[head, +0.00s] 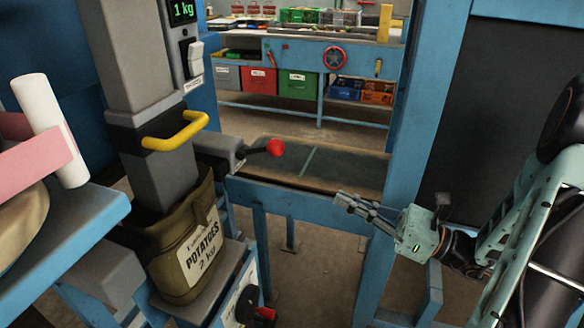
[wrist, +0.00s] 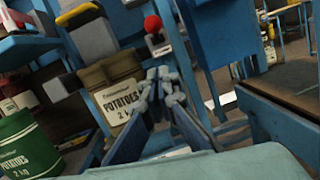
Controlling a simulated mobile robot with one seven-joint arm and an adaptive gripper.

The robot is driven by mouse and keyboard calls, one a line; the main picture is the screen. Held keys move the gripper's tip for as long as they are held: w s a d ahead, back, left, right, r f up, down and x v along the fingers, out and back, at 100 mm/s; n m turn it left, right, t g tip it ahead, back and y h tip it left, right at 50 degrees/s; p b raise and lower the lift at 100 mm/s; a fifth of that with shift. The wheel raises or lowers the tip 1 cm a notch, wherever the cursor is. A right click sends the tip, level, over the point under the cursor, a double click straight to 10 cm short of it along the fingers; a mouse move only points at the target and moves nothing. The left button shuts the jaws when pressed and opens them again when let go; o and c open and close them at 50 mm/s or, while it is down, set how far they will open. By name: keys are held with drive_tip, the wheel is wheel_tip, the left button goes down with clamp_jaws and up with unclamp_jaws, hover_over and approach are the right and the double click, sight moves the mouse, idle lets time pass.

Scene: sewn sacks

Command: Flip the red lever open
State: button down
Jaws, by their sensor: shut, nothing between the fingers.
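The red lever is a red ball knob (head: 276,147) on a short black rod, which sticks out to the right from a grey block beside the sack filler. In the wrist view the red knob (wrist: 152,23) shows above the fingertips, on its grey block. My gripper (head: 340,198) is shut and empty, to the right of the knob and lower in the picture, pointing left. In the wrist view my gripper (wrist: 160,74) has its fingertips together, apart from the lever. Nothing hides the knob.
A brown potato sack (head: 185,245) hangs under the grey chute with a yellow handle (head: 175,131). A blue post (head: 402,130) stands behind my gripper. A black dial with a red tip (head: 248,304) sits low. The space between gripper and knob looks clear.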

idle(0.4)
approach(260, 149)
drive_tip(key=w+a+f, duration=0.1)
drive_tip(key=shift+w+a+r, duration=0.3)
drive_tip(key=shift+w+a, duration=0.05)
drive_tip(key=shift+a, duration=0.1)
drive_tip(key=shift+r+p, duration=0.1)
drive_tip(key=shift+p, duration=0.25)
drive_tip(key=shift+r+p, duration=0.3)
drive_tip(key=shift+p, duration=0.5)
